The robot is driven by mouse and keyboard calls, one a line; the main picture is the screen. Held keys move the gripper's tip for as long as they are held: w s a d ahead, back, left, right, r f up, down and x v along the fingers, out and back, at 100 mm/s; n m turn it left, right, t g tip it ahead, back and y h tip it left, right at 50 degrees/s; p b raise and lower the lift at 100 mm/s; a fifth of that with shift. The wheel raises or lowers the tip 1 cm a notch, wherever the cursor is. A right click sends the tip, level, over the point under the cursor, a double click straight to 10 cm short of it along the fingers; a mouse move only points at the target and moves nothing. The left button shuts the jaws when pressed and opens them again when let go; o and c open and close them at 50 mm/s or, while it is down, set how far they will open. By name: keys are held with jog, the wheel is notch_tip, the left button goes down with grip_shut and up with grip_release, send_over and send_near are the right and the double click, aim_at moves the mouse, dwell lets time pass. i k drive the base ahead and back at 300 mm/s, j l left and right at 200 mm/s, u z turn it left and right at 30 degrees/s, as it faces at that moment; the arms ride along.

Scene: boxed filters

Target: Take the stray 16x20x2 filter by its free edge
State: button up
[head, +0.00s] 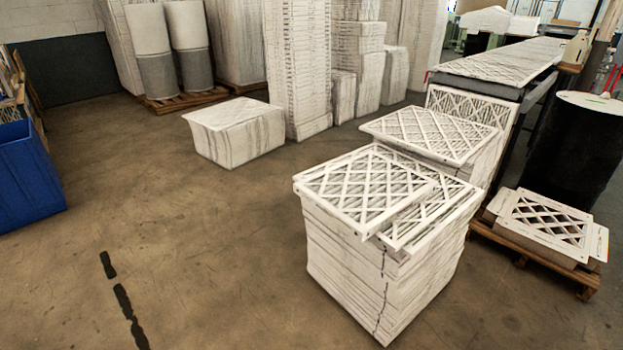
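A white-framed filter with a diamond lattice (365,187) lies flat and askew on top of the near stack of filters (365,275). It covers part of another lattice filter (432,228), whose right part shows beneath it. The upper filter's left edge reaches the stack's left side, and its near corner sits near the stack's front edge. I cannot read any size marking, so I cannot tell for sure that this is the 16x20x2. My gripper is not in view.
Behind stands another stack with a lattice filter (430,134) on top. A low pallet (540,254) with filters is at right, beside a black drum (575,150). A conveyor (500,65) runs behind. A blue bin (25,172) is at far left. The left floor is clear.

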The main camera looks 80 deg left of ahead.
aim_at(363, 193)
jog(key=u, duration=1.7)
jog(key=i, duration=0.1)
jog(key=i+j+z, duration=0.15)
jog(key=i+j, duration=0.4)
jog(key=i, duration=0.25)
jog(key=i+j+z, duration=0.2)
jog(key=i+j, duration=0.5)
jog(key=i+j+z, duration=0.15)
jog(key=i+j, duration=0.65)
jog(key=i+j+z, duration=0.2)
jog(key=i+j, duration=0.55)
jog(key=j, duration=0.1)
